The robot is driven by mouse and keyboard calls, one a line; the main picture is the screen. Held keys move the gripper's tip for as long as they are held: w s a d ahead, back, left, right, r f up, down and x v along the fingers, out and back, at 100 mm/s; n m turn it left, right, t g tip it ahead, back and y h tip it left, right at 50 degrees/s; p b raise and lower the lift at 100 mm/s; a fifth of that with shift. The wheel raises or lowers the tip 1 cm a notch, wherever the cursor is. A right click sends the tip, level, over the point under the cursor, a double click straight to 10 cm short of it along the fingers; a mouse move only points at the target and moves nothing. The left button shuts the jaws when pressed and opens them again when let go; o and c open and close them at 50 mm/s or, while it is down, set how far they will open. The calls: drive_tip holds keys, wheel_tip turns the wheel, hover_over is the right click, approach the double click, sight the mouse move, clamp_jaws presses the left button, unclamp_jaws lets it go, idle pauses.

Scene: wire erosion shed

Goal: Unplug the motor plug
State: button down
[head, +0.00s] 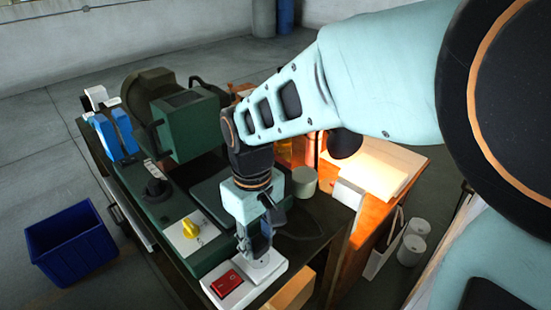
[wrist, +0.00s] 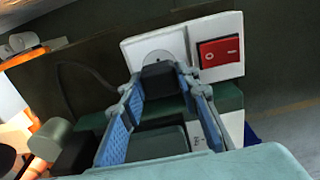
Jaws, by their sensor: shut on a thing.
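The motor plug (wrist: 158,80) is a dark block in the wrist view, between the blue-padded fingers of my gripper (wrist: 160,86). My gripper is shut on it. The plug sits in front of the pale round socket (wrist: 155,56) on a white panel and appears to touch it; I cannot tell how deep it sits. In the head view my gripper (head: 258,240) points down at the socket (head: 262,266) at the bench's near end, and its fingers mostly hide the plug.
A red rocker switch (head: 227,282) is beside the socket. A yellow knob (head: 191,227), a green motor (head: 186,122) and blue parts (head: 124,130) stand along the bench. A pale green cylinder (head: 304,181) is close right of my gripper. A blue bin (head: 70,242) is on the floor.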

sight(258, 242)
drive_tip(key=shift+r+p, duration=1.2)
drive_tip(key=shift+r, duration=0.45)
drive_tip(key=shift+d, duration=0.1)
